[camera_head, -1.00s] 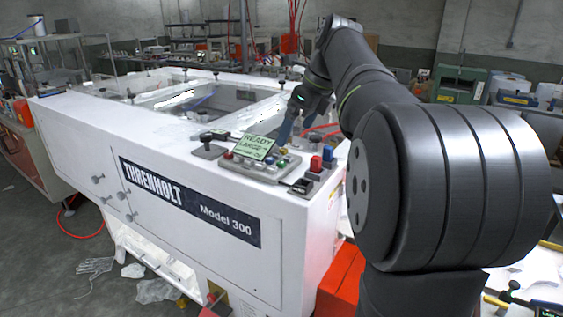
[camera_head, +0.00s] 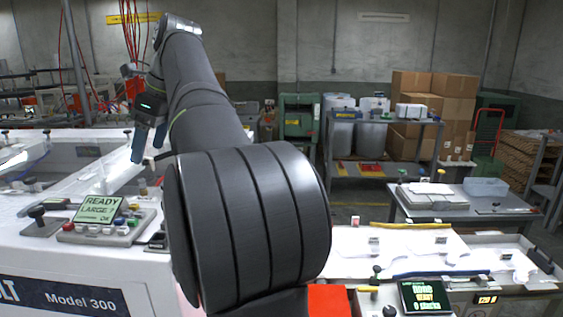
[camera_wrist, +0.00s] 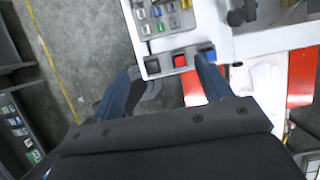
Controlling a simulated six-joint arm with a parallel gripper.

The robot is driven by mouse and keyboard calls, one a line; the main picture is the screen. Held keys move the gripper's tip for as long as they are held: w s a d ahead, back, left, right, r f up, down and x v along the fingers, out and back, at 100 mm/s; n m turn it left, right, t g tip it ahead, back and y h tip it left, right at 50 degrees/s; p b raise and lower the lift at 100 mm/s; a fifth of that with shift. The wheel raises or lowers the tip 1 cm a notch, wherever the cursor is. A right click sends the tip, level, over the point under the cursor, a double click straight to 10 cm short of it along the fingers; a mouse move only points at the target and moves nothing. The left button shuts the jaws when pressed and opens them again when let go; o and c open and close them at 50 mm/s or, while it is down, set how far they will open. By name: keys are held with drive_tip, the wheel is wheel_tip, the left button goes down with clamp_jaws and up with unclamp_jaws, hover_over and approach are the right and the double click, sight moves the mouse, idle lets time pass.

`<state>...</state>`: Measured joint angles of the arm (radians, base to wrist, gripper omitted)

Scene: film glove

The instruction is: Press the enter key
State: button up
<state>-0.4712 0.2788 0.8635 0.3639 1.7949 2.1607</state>
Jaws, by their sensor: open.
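The control panel (camera_head: 140,232) sits on the white machine at left in the head view. Its green-lit display (camera_head: 98,209) reads "READY LARGE?" with "OK" below. A row of coloured buttons (camera_head: 100,229) lies in front of the display. No key can be read as enter. In the wrist view the panel has a grey keypad (camera_wrist: 160,15), a red button (camera_wrist: 180,61) and a blue button (camera_wrist: 208,55) below it. My gripper (camera_head: 149,145) is open and empty, its blue fingers above the machine, beyond the panel.
A black joystick (camera_head: 38,215) stands left of the display. A second station with a lit screen (camera_head: 427,296) is at lower right. Air above the panel is clear.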

clamp_jaws()
idle(1.4)
